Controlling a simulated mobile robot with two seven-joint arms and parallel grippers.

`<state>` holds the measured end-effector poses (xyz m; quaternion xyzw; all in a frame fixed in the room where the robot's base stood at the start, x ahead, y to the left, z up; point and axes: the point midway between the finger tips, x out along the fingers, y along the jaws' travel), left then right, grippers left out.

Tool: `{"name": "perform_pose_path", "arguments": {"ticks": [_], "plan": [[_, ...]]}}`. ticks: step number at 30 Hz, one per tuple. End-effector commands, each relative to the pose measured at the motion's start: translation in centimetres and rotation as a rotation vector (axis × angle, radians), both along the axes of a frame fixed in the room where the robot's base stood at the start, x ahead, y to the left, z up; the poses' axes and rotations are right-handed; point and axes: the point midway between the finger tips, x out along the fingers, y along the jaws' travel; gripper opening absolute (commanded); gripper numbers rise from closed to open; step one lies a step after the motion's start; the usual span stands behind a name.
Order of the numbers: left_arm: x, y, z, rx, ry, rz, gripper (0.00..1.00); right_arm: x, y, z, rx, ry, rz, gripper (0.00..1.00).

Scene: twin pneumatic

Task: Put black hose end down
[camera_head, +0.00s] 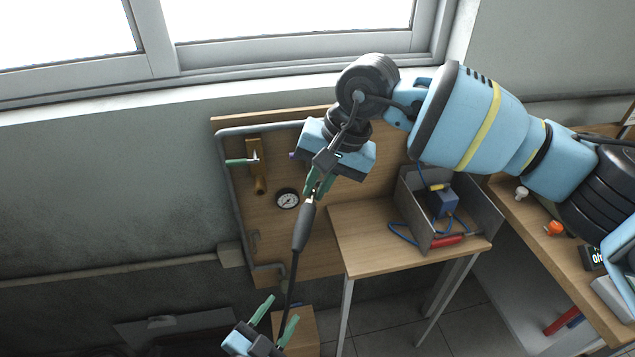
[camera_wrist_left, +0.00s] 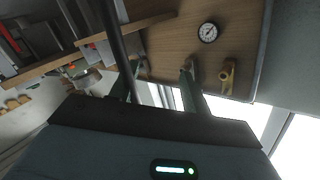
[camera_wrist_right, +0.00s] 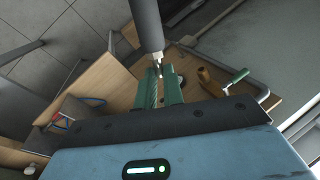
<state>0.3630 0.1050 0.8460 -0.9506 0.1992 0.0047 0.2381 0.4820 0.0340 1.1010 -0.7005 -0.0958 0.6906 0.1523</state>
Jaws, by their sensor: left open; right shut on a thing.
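The black hose (camera_head: 291,277) hangs down from my right gripper (camera_head: 319,187) with its thick dark sleeve (camera_head: 303,227) just below the fingers. My right gripper is shut on the metal tip at the hose end; in the right wrist view the sleeve (camera_wrist_right: 147,25) extends away from the green fingers. My left gripper (camera_head: 277,320) is lower and open. The hose reaches down to it, and in the left wrist view the hose (camera_wrist_left: 114,45) passes close by one finger. I cannot tell whether it lies between the fingers.
A wooden board (camera_head: 262,232) with a gauge (camera_head: 287,198), a green-handled valve (camera_head: 254,162) and a grey pipe stands at the wall. A small table (camera_head: 377,255) carries a grey open box (camera_head: 475,219) with a blue part. A workbench (camera_head: 563,262) stands at the right.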

Motion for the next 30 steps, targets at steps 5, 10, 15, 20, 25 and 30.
{"name": "perform_pose_path", "arguments": {"ticks": [5,10,15,20,25,30], "plan": [[-5.1,3.9,-5.8,-0.098,0.293,0.129,0.47,0.0,0.0,0.0,0.000,0.000,0.000,0.00],[-10.4,7.0,-9.9,-0.178,0.525,0.248,0.47,0.0,0.0,0.0,0.000,0.000,0.000,0.00],[-14.4,9.0,-12.2,-0.230,0.680,0.334,0.47,0.0,0.0,0.0,0.000,0.000,0.000,0.00],[-16.4,9.9,-13.1,-0.253,0.749,0.376,0.47,0.0,0.0,0.0,0.000,0.000,0.000,0.00],[-16.7,10.0,-13.2,-0.258,0.761,0.384,0.47,0.0,0.0,0.0,0.000,0.000,0.000,0.00],[-16.7,10.0,-13.2,-0.258,0.760,0.384,0.47,0.0,0.0,0.0,0.000,0.000,0.000,0.00]]}}
